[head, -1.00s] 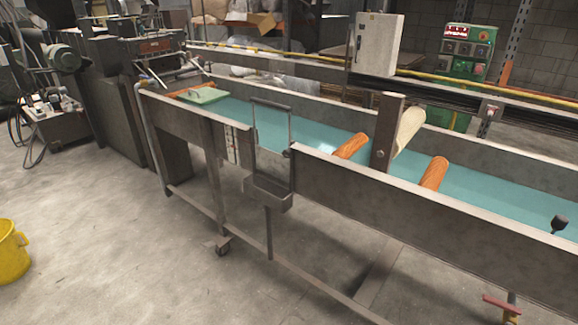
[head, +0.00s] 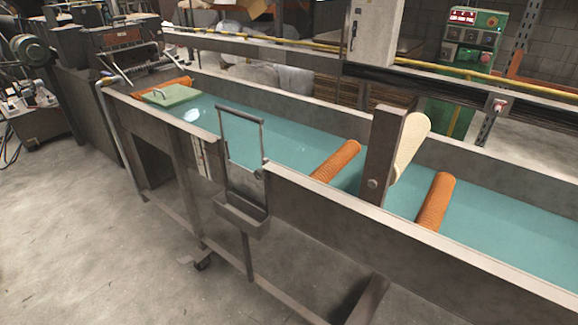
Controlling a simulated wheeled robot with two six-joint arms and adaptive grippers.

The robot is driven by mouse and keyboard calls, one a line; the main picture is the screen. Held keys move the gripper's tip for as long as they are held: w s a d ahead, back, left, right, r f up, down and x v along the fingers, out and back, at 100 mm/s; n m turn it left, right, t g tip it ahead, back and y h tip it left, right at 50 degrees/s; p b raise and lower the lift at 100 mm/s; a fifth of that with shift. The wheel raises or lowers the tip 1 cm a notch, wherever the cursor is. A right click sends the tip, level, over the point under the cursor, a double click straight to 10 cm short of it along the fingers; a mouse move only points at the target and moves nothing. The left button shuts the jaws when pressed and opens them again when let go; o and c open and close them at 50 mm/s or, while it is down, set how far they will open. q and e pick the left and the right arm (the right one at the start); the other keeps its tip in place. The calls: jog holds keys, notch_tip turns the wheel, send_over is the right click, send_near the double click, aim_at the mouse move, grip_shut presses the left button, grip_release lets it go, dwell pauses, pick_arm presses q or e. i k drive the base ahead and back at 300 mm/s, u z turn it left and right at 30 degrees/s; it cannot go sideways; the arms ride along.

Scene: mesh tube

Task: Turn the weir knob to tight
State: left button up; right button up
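A metal weir frame (head: 240,138) stands upright in a notch in the near wall of the long water trough (head: 340,196). A small dark fitting (head: 259,174) sits at the frame's lower right corner; I cannot tell for sure whether it is the weir knob or how tight it is. A grey catch box (head: 243,217) hangs below the notch. Neither of my grippers is in view.
Teal water (head: 290,143) fills the trough, with orange mesh rollers (head: 434,200) across it. An upright post (head: 381,150) stands beside a cream roll (head: 411,141). A green control box (head: 474,38) stands behind. Bare floor (head: 90,230) lies at front left.

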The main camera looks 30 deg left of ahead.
aim_at(259, 175)
jog(key=u, duration=0.35)
jog(key=i, duration=0.85)
jog(key=u, duration=0.65)
